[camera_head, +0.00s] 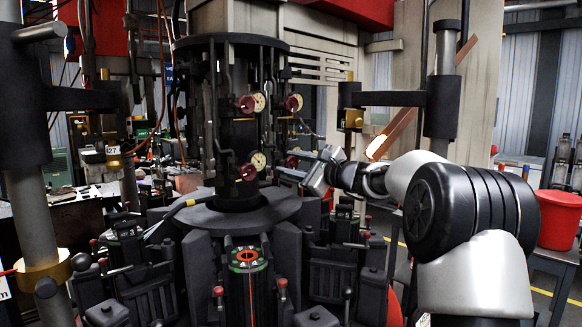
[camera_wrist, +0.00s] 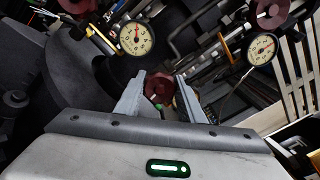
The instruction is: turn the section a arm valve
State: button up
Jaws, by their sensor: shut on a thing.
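Several dark red valve knobs stand on the central column, beside round pressure gauges. In the wrist view, one dark red valve knob (camera_wrist: 160,86) sits between the two fingers of my gripper (camera_wrist: 160,80), which is shut on it. In the head view, this lower right knob (camera_head: 291,162) shows at the column's right side, with my gripper (camera_head: 303,177) reaching it from the right. The other knobs are at upper left (camera_head: 247,104), upper right (camera_head: 293,104) and lower left (camera_head: 248,172). No readable label shows which knob belongs to section a.
A white gauge (camera_wrist: 137,38) and another gauge (camera_wrist: 262,49) lie close beyond my fingers. Pipes and rods crowd the column. Dark mould blocks (camera_head: 247,262) surround its base. A thick post (camera_head: 440,90) stands behind my arm, and a red bucket (camera_head: 559,219) is at far right.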

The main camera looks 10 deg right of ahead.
jog(key=o, duration=1)
jog(key=shift+o, duration=0.2)
jog(key=v, duration=1.7)
jog(key=shift+s, duration=0.2)
jog(key=shift+d, duration=0.15)
